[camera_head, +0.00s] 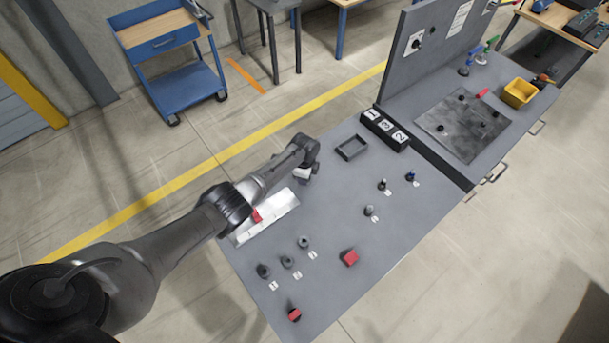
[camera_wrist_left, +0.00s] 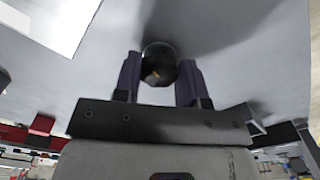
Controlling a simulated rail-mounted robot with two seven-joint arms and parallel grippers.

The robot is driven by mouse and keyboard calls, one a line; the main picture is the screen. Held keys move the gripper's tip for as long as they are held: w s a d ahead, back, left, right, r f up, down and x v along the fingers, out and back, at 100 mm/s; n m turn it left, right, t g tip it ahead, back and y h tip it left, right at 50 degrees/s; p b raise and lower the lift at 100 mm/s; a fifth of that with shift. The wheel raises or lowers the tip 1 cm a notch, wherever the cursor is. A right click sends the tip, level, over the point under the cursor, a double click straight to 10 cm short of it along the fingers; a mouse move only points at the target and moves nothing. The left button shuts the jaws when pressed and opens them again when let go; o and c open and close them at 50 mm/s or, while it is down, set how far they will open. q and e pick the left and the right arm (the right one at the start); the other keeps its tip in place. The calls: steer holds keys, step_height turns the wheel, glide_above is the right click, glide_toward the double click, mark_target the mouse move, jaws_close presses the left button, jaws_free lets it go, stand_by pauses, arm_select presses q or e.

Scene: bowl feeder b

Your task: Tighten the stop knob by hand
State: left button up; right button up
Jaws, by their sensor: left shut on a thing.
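My left gripper (camera_head: 308,178) is low over the grey table (camera_head: 330,215), beyond the white sheet-like piece. In the left wrist view my left gripper (camera_wrist_left: 159,78) has its two dark fingers on either side of a round black knob (camera_wrist_left: 158,58) and is shut on it. The knob has a small tan mark on its face. In the head view the gripper and wrist hide the knob. I cannot tell from these frames how tight the knob is. My right gripper is in neither view.
A white sheet-like piece (camera_head: 275,212) with a red block (camera_head: 257,216) lies beside my left arm. A dark open tray (camera_head: 352,148) and a black numbered box (camera_head: 376,122) are to the right. The table's middle is clear.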

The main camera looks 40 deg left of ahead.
arm_select(q)
steer(key=shift+m, duration=0.5)
steer(key=shift+r, duration=0.1)
steer(key=o, duration=0.9)
steer(key=shift+o, duration=0.2)
steer(key=shift+r, duration=0.45)
step_height(320, 180, up, 13)
steer(key=p, duration=0.1)
steer(key=shift+p, duration=0.3)
steer(key=shift+f, duration=0.1)
